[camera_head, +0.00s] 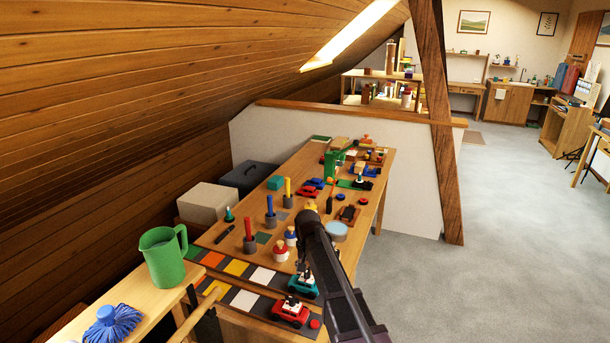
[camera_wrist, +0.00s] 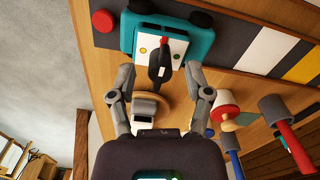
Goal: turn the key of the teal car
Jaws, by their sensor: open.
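The teal car (camera_head: 303,286) stands on the front part of the long workbench, partly behind my arm in the head view. In the wrist view the teal car (camera_wrist: 175,42) fills the top, with a white panel (camera_wrist: 150,30) bearing small coloured dots. A dark upright piece that looks like the key (camera_wrist: 157,62) rises from this panel. My gripper (camera_wrist: 158,78) is open, its two grey fingers apart on either side of the dark piece, with nothing held. I cannot tell whether either finger touches it. In the head view my gripper's fingertips are not clearly visible.
A red car (camera_head: 290,312) is beside the teal one. Red and blue pegs (camera_head: 249,235) and a red-topped figure (camera_head: 281,252) stand close behind. A green jug (camera_head: 165,257) is at the left. A timber post (camera_head: 440,130) slants up past the bench's far end.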

